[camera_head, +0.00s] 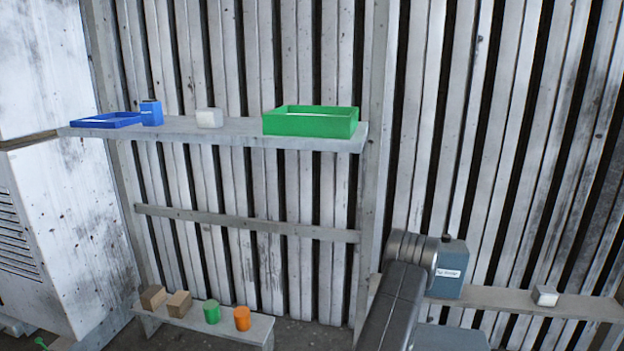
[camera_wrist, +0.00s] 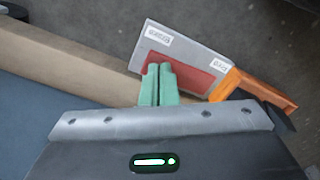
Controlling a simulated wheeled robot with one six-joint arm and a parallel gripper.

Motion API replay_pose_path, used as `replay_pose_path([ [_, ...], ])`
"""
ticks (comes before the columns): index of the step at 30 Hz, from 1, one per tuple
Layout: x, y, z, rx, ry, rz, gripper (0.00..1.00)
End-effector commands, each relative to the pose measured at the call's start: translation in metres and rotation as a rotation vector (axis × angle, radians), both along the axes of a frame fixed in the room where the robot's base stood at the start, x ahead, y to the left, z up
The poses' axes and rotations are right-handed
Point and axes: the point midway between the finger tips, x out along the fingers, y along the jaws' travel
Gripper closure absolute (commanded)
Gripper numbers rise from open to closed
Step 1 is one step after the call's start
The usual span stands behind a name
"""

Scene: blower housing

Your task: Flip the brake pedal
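In the wrist view a grey block (camera_wrist: 188,48) with a red face and two small white labels lies below my gripper; the label text is too blurred to read surely. An orange lever-like piece (camera_wrist: 250,88) sticks out from its right end and looks like the brake pedal, though I cannot be sure. My gripper (camera_wrist: 158,69) has green fingers side by side with no clear gap and nothing visible between them. Its tips overlap the left part of the red face; I cannot tell whether they touch. The pedal is not seen in the head view.
A beige ledge (camera_wrist: 75,60) runs beside the block. In the head view a labelled grey-blue box (camera_head: 451,272) and a small white block (camera_head: 545,296) are at the right shelf (camera_head: 505,298). A green tray (camera_head: 310,124) and blue tray (camera_head: 106,121) sit on the upper shelf (camera_head: 230,136).

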Motion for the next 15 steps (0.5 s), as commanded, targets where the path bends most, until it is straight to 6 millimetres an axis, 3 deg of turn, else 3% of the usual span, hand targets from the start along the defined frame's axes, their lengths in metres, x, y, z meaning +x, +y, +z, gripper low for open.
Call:
replay_pose_path([
  [7, 0.000, 0.000, -0.004, 0.000, 0.000, 0.001, 1.00],
  [15, 0.000, 0.000, 0.009, 0.000, 0.000, 0.000, 1.00],
])
